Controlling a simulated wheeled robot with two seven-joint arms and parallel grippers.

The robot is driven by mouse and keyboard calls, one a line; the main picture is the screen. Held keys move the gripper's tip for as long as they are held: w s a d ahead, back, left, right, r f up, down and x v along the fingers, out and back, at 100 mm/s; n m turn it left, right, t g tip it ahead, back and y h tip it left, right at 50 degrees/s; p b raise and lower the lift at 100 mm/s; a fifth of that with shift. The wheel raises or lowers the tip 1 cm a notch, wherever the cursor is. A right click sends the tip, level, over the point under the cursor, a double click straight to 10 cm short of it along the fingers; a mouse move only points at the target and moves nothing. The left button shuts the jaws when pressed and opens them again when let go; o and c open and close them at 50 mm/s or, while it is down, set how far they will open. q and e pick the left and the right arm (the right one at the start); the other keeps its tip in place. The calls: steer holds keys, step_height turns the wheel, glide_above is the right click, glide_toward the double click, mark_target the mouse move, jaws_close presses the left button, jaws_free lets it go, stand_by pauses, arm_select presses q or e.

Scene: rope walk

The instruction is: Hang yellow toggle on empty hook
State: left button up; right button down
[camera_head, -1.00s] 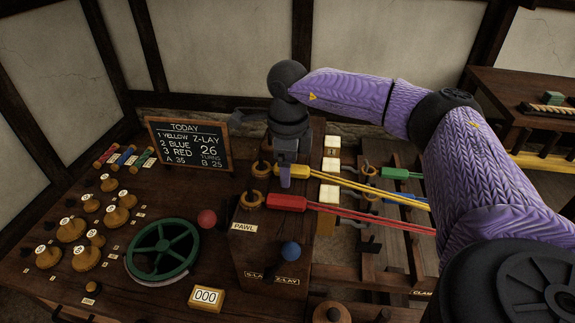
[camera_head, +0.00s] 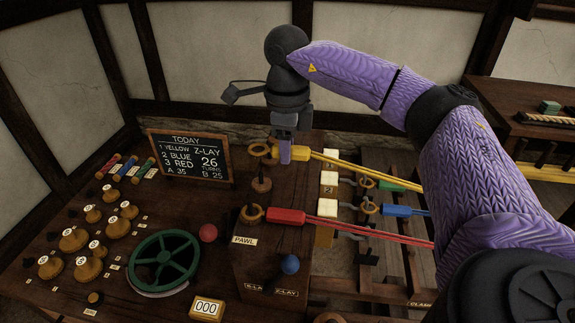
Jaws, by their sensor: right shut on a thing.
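The yellow toggle (camera_head: 297,153) has a wooden ring (camera_head: 258,149) at its left end, and yellow strands run from it to the right. My right gripper (camera_head: 285,154) is shut on the toggle, above the wooden box. A bare dark hook (camera_head: 262,171) on a wooden base stands below the ring in the picture; a gap shows between them. The red toggle (camera_head: 287,216) lies nearer, with its ring at another hook (camera_head: 252,205). My left gripper is not in view.
The blue toggle (camera_head: 397,210) and green toggle (camera_head: 390,186) are at the rack on the right. White numbered blocks (camera_head: 328,190) stand between. The chalkboard (camera_head: 190,157) stands at the back left.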

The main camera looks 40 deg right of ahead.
step_height(320, 180, up, 2)
steer(key=shift+r, duration=0.15)
steer(key=shift+r+p, duration=0.1)
steer(key=shift+p, duration=0.4)
